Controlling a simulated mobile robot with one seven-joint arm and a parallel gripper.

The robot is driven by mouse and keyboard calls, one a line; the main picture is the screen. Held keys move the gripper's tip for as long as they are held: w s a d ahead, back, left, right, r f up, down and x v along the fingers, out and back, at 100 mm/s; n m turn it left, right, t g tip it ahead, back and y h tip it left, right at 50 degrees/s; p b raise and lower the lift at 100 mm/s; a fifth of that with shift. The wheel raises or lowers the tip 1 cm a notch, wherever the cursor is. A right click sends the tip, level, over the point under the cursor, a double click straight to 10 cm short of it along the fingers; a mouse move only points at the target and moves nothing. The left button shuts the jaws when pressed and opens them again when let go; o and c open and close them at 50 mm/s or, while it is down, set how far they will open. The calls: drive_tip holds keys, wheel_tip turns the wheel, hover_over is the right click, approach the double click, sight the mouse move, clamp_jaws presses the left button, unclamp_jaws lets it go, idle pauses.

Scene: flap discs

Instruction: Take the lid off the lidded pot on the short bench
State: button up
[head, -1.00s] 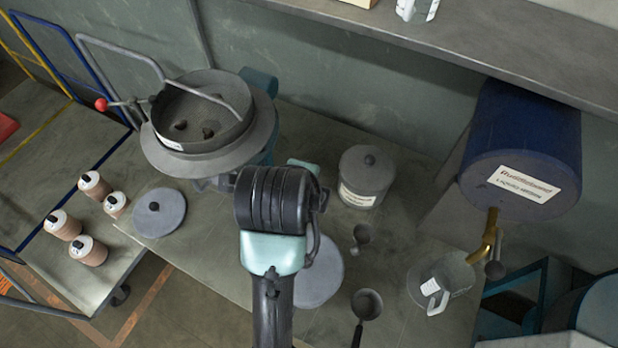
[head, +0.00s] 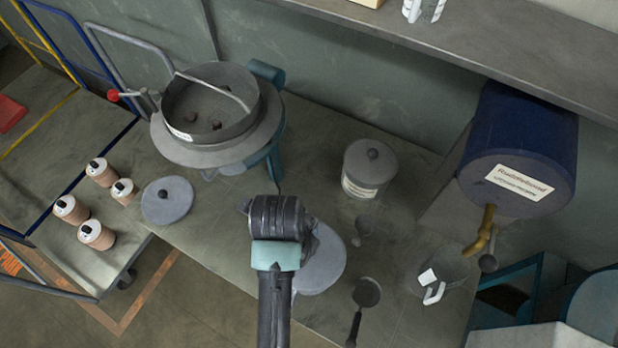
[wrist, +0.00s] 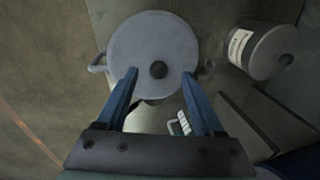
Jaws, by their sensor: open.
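The lidded pot (wrist: 140,40) has a round grey lid with a dark knob (wrist: 158,69) and loop handles at its sides. It stands on the short bench (head: 400,240). In the head view the same pot (head: 325,262) is partly hidden behind my arm. My gripper (wrist: 161,72) is open, its two blue fingers apart, with the knob showing between the fingertips. I cannot tell how high the fingers are above the lid. Nothing is held. In the head view the fingers are hidden by my wrist.
A labelled lidded canister (head: 370,170) stands to the right. A loose lid (head: 167,200) lies left, below a big open pan (head: 212,105). A ladle (head: 366,293), a clear jug (head: 440,275) and a blue tapped barrel (head: 520,150) are right. Spools (head: 97,235) sit on a cart.

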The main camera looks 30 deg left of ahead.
drive_tip(key=shift+w+d+f+p, duration=0.15)
drive_tip(key=shift+f+p, duration=0.1)
drive_tip(key=shift+f, duration=0.5)
drive_tip(key=shift+w+d+f+p, duration=0.1)
drive_tip(key=shift+d+f+p, duration=0.1)
drive_tip(key=shift+f, duration=0.6)
drive_tip(key=shift+w+d+f+p, duration=0.1)
drive_tip(key=shift+f+p, duration=0.15)
drive_tip(key=shift+f, duration=0.5)
drive_tip(key=shift+c, duration=0.2)
clamp_jaws()
